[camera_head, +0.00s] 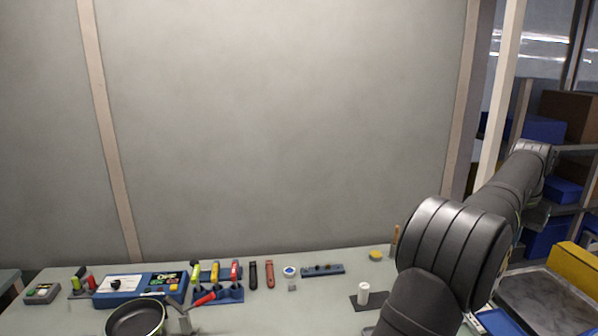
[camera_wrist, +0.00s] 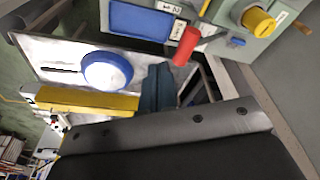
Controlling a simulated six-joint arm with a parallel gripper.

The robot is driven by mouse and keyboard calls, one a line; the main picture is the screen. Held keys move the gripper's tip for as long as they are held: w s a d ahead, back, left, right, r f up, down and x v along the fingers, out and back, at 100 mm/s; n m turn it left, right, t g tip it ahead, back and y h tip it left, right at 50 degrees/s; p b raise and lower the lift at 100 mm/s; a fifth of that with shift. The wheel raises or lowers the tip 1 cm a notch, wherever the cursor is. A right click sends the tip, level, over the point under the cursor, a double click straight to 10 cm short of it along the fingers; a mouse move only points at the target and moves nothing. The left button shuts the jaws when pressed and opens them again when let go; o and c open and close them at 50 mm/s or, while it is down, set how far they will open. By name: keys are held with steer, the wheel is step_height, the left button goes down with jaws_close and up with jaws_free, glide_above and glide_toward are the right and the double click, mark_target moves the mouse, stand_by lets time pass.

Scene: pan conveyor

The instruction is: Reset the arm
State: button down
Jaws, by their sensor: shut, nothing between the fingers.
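My arm (camera_head: 445,255) rises at the right of the head view, bent over the right end of the bench. My gripper is not seen in the head view. In the wrist view, my gripper (camera_wrist: 158,88) shows as two blue-grey fingers side by side, closed together with nothing between them. Behind the fingers are a panel with a round blue-and-white part (camera_wrist: 107,70), a yellow bar (camera_wrist: 85,101) and a red cylinder (camera_wrist: 186,46). The fingers overlap these in the picture; I cannot tell how far off they are.
A pale bench (camera_head: 250,310) carries a black pan (camera_head: 136,318), a blue case (camera_head: 140,284), a rack of coloured-handled tools (camera_head: 216,290) and a white bottle (camera_head: 364,292) on a dark mat. Shelves with blue bins (camera_head: 543,130) stand at the right. A yellow knob (camera_wrist: 258,21) shows in the wrist view.

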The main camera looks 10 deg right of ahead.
steer(key=d+v, duration=0.1)
steer(key=v, duration=0.3)
steer(key=a+x, duration=0.2)
steer(key=x, duration=1.4)
steer(key=shift+s+a+f, duration=0.2)
steer(key=shift+s+a, duration=0.1)
steer(key=shift+a, duration=0.25)
